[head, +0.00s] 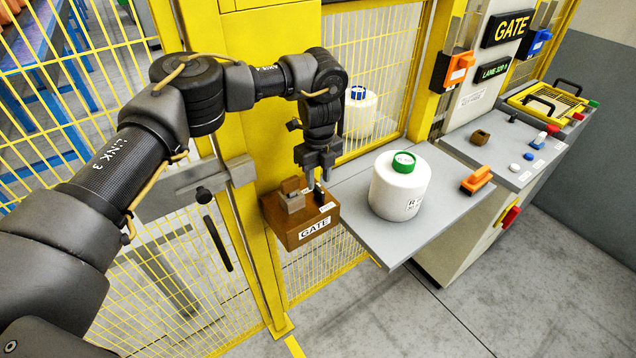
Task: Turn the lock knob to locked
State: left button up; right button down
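A brown box labelled GATE (310,230) is fixed at the yellow gate post, left of the grey shelf. A brown-grey raised block, which looks like the lock knob (291,202), stands on its top left. A small dark upright part (319,196) stands on its top right. My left gripper (316,182) points down over the box, just right of the block and close to the small dark part. Its two fingers show, but whether they touch or grip anything is unclear. The knob's locked or unlocked marking cannot be read. My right gripper is not in view.
A white bobbin with a green top (398,190) stands on the grey shelf (350,207) right of the box. An orange block (476,180) lies farther right. Another bobbin (359,115) stands behind the yellow mesh. A GATE sign (511,27) hangs above the console.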

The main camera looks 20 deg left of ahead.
aim_at(319, 188)
pick_arm(q)
jog(key=shift+f+p, duration=0.55)
jog(key=shift+f, duration=1.35)
grip_shut()
